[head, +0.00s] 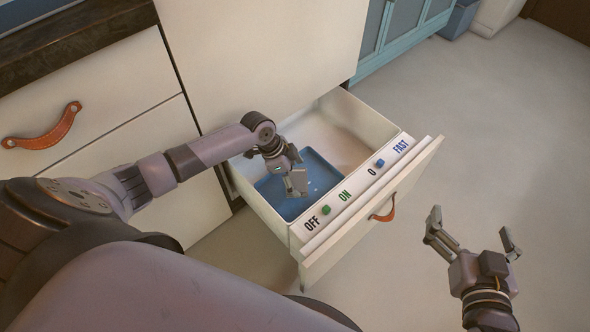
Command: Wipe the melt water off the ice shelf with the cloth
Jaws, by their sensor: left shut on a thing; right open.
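A drawer (351,118) stands open, with a blue shelf (265,188) lying flat inside on its left side. A few small pale spots, like drops of water, show on the blue surface. My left gripper (295,184) reaches down into the drawer over the blue shelf. It is shut on a small grey piece that looks like the cloth, mostly hidden by the fingers; I cannot tell whether it touches the shelf. My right gripper (472,228) is open and empty, over the floor to the right of the drawer.
The drawer front carries a white strip with a green knob (326,210) marked OFF and ON, and a blue knob (380,162) marked 0 and FAST. A leather pull (386,210) hangs on its front. Another orange pull (42,132) is at left. Floor at right is clear.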

